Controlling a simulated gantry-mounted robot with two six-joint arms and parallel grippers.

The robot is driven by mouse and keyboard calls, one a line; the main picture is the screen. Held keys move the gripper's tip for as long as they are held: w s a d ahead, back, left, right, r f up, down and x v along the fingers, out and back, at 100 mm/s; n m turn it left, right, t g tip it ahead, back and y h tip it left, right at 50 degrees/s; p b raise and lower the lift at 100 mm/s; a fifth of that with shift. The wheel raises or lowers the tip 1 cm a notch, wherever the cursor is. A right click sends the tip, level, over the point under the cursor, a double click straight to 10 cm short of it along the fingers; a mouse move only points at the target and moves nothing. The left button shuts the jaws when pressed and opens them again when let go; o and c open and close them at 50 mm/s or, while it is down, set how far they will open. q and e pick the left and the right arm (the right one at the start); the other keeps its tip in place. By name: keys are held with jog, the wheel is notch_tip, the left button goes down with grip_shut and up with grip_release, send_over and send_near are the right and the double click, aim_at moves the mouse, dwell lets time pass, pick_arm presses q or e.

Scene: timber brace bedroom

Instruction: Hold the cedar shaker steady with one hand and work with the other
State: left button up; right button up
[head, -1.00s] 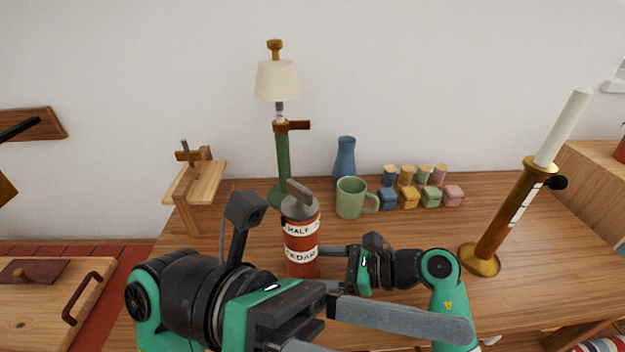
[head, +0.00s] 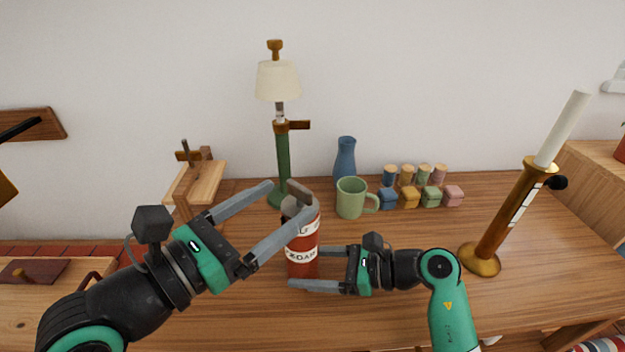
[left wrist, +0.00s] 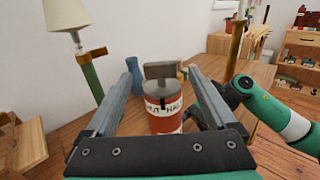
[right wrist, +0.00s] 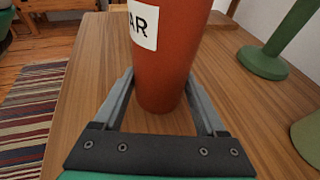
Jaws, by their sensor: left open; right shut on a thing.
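The cedar shaker (head: 302,262) is a red cylinder with white lettered labels, a grey top and a flat upright grip on its lid. It stands upright on the table. My right gripper (head: 306,268) is shut on its lower body from the right; the right wrist view shows a finger on each side of the red body (right wrist: 168,75). My left gripper (head: 278,212) is open around the shaker's top in the head view. In the left wrist view the shaker's lid (left wrist: 160,75) lies between the spread fingers, and I cannot tell whether they touch it.
Behind the shaker stand a green mug (head: 350,198), a blue vase (head: 345,158), a green lamp (head: 283,150) and several small coloured blocks (head: 432,196). A tilted brass candlestick (head: 497,227) stands at the right. The table's right front is clear.

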pick_arm(q)
jog(key=x, duration=0.7)
jog(key=shift+w+d, duration=0.15)
jog(key=shift+d, duration=0.05)
jog(key=c, duration=1.4)
